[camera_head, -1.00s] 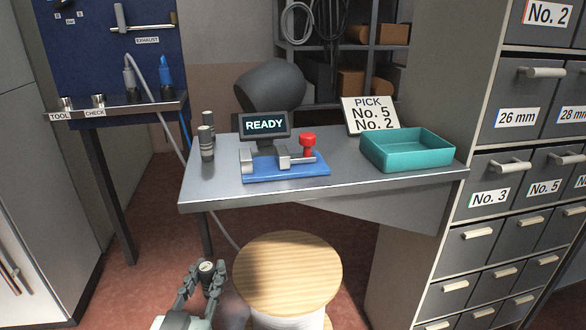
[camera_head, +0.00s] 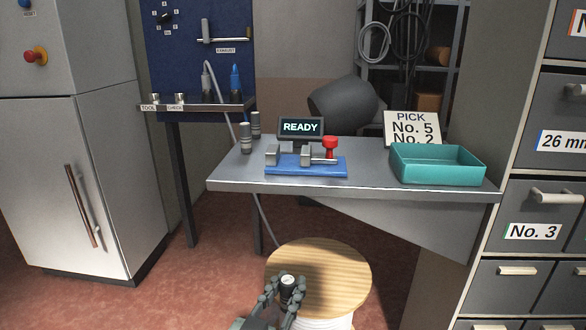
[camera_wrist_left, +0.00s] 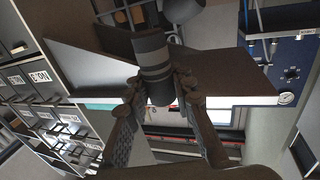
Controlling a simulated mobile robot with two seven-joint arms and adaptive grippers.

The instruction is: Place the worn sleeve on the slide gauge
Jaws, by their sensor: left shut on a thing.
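My left gripper (camera_head: 283,292) is shut on a short grey banded cylinder (camera_head: 288,281), taken as the worn sleeve. It holds the sleeve upright in front of the stool, below and short of the bench. In the left wrist view the fingers (camera_wrist_left: 160,88) clamp the sleeve's sides, and its dark banded body (camera_wrist_left: 153,52) stands out beyond them. The slide gauge (camera_head: 306,171) sits on the bench with a blue base, grey jaw blocks and a red knob. Nothing shows between its jaws. My right gripper is out of view.
The bench (camera_head: 350,187) also bears two grey cylinders (camera_head: 246,139) left of the gauge, a READY display (camera_head: 301,128), a PICK sign (camera_head: 412,128) and a teal tray (camera_head: 438,174). A wooden-topped stool (camera_head: 335,272) stands before it. Labelled drawers (camera_head: 535,232) rise at the right.

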